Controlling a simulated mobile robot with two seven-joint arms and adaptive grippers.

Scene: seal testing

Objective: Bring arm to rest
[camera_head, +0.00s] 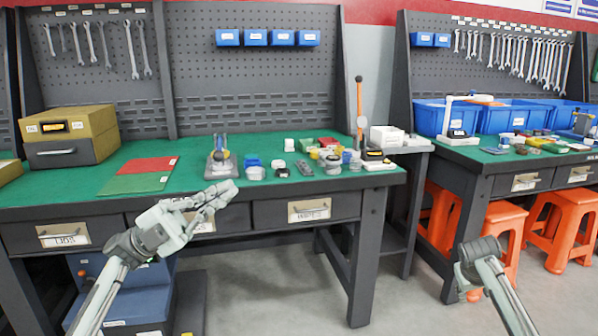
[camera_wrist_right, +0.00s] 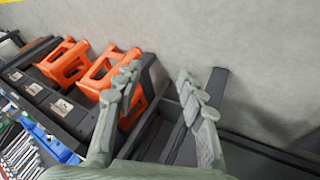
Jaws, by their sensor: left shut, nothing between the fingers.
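My left gripper (camera_head: 226,192) is shut and empty. It points up and to the right, in front of the drawers and front edge of the left workbench in the head view. My right arm (camera_head: 490,275) shows at the lower right of the head view, over the floor, but its fingers cannot be made out there. In the right wrist view my right gripper (camera_wrist_right: 160,88) has its two fingers spread apart with nothing between them. Beyond them are the floor and parts of the bench.
The left workbench's green mat (camera_head: 95,205) carries red and green sheets, a small stand (camera_head: 220,165) and several small parts. A second bench with blue bins (camera_head: 515,117) stands to the right. Orange stools (camera_head: 500,225) are under it. The floor (camera_head: 270,295) between is open.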

